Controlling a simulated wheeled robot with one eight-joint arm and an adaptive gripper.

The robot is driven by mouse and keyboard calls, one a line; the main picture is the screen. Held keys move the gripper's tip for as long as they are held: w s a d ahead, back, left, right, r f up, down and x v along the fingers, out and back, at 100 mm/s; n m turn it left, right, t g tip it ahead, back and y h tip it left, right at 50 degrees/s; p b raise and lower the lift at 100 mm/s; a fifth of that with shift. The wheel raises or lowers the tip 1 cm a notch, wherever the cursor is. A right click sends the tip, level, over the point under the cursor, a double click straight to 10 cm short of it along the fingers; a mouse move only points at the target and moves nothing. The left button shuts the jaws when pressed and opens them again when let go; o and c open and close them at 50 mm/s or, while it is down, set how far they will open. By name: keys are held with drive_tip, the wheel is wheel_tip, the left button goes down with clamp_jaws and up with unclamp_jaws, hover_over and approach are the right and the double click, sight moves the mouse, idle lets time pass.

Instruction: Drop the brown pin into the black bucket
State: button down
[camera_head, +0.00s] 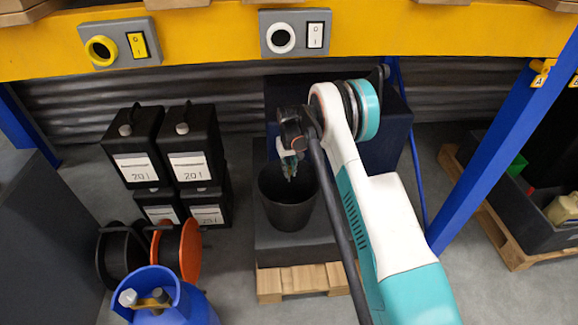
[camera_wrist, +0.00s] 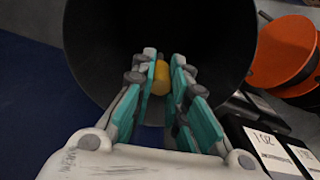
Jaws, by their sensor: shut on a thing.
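The black bucket (camera_head: 288,214) stands upright on a dark slab over a wooden pallet. Its round open mouth fills much of the wrist view (camera_wrist: 215,45). My gripper (camera_head: 290,172) points down over the bucket's mouth. In the wrist view my gripper (camera_wrist: 163,85) is shut on the yellowish-brown pin (camera_wrist: 160,78), which sits between the teal fingertips. The fingers hide part of the pin. I cannot make out the pin in the head view. The inside of the bucket is dark and its bottom is not clear.
Black canisters (camera_head: 132,150) are stacked left of the bucket. An orange reel (camera_head: 178,250) and a blue gas cylinder (camera_head: 165,300) stand in front of them. A yellow beam (camera_head: 215,40) with switch boxes crosses above. A blue post (camera_head: 490,165) rises at the right.

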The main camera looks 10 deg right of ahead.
drive_tip(key=shift+f, duration=0.45)
drive_tip(key=c, duration=1.5)
unclamp_jaws()
wheel_tip(320, 180, up, 7)
drive_tip(key=p, duration=0.2)
drive_tip(key=shift+p, duration=0.3)
